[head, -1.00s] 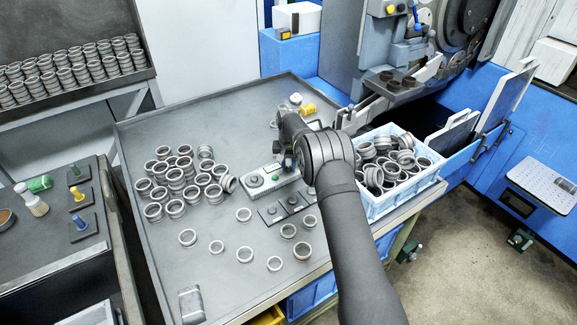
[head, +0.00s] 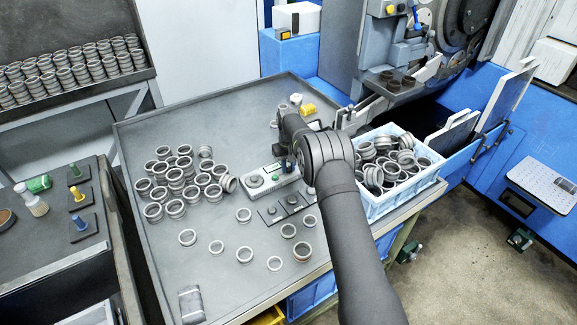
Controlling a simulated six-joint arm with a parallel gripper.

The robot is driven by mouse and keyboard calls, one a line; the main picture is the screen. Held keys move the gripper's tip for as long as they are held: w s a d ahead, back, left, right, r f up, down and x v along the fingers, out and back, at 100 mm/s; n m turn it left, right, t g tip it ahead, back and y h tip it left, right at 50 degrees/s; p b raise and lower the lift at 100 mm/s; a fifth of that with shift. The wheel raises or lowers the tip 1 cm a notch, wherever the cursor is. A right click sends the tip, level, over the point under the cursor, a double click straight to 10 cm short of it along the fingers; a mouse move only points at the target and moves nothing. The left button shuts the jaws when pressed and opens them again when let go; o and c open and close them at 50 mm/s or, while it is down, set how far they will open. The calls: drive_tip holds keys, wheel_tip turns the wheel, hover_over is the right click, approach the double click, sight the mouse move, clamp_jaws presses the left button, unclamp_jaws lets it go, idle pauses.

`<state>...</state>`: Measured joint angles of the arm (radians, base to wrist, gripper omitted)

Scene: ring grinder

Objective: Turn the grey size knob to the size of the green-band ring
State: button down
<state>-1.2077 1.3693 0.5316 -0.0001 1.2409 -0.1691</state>
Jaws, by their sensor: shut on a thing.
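A pale control box (head: 268,185) stands on the grey table, with a round grey dial (head: 256,181) at its left end and a small green patch (head: 270,168) on top. My gripper (head: 287,165) points down at the right end of this box. It is shut on what seems to be the grey size knob, which the fingers and my arm mostly hide. Several loose grey rings lie in front, such as one ring (head: 244,255) near the middle. I cannot make out a green band on any ring.
Several rings are piled on the left of the table (head: 140,240). A blue-white crate (head: 405,197) full of rings stands to the right of my arm. Dark plates with pegs (head: 272,214) lie just in front of the box.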

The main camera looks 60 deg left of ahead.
sight(288, 167)
drive_tip(key=c, duration=1.3)
unclamp_jaws()
drive_tip(key=shift+o, duration=0.2)
wheel_tip(288, 167, up, 17)
drive_tip(key=shift+r, duration=0.2)
wheel_tip(288, 167, down, 18)
drive_tip(key=shift+r, duration=0.25)
drive_tip(key=shift+r, duration=0.1)
